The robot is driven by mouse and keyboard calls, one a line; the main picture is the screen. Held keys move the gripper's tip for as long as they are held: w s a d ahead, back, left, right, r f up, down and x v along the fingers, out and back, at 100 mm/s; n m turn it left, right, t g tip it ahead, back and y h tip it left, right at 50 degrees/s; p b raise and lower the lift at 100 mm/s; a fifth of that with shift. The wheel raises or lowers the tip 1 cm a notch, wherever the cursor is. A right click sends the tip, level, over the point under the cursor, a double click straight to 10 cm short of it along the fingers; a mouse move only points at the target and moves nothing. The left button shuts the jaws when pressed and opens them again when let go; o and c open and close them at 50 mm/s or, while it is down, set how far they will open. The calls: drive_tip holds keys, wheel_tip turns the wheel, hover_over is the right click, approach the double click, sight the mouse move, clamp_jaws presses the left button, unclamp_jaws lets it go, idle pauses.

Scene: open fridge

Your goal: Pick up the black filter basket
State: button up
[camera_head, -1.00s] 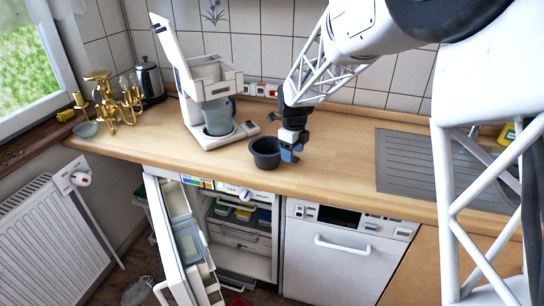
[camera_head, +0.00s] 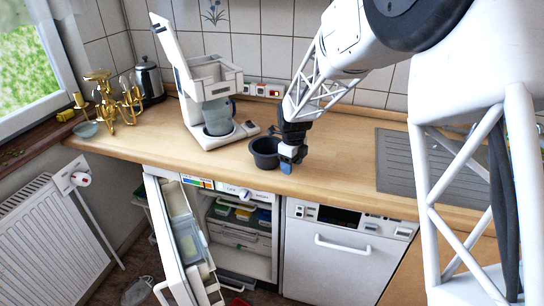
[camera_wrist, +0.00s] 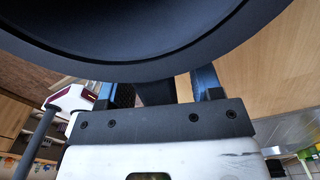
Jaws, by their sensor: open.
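The black filter basket (camera_head: 264,152) stands upright on the wooden counter, in front of and to the right of the white coffee machine (camera_head: 206,100). My gripper (camera_head: 287,168) is low over the counter at the basket's right side, with its fingers pointing down. In the wrist view the basket's dark rim and inside (camera_wrist: 140,35) fill the top, and the two blue-grey fingers (camera_wrist: 165,85) are apart and partly hidden by the rim. The gripper is open. I cannot tell whether a finger touches the basket.
The coffee machine's lid stands up, with a glass jug (camera_head: 217,118) in it. A grey draining board (camera_head: 395,160) lies to the right. Brass candelabra (camera_head: 112,100) and a kettle (camera_head: 149,80) stand at the left. The fridge door (camera_head: 180,240) hangs open below the counter.

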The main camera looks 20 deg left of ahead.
idle(0.5)
drive_tip(key=c, duration=1)
drive_tip(key=shift+c, duration=0.2)
drive_tip(key=shift+r, duration=0.75)
wheel_tip(320, 180, up, 2)
drive_tip(key=s+d, duration=0.3)
drive_tip(key=s, duration=0.4)
drive_tip(key=s+d+r, duration=0.1)
drive_tip(key=s+d, duration=0.3)
drive_tip(key=s, duration=0.3)
drive_tip(key=shift+s+r, duration=0.2)
drive_tip(key=shift+r, duration=0.05)
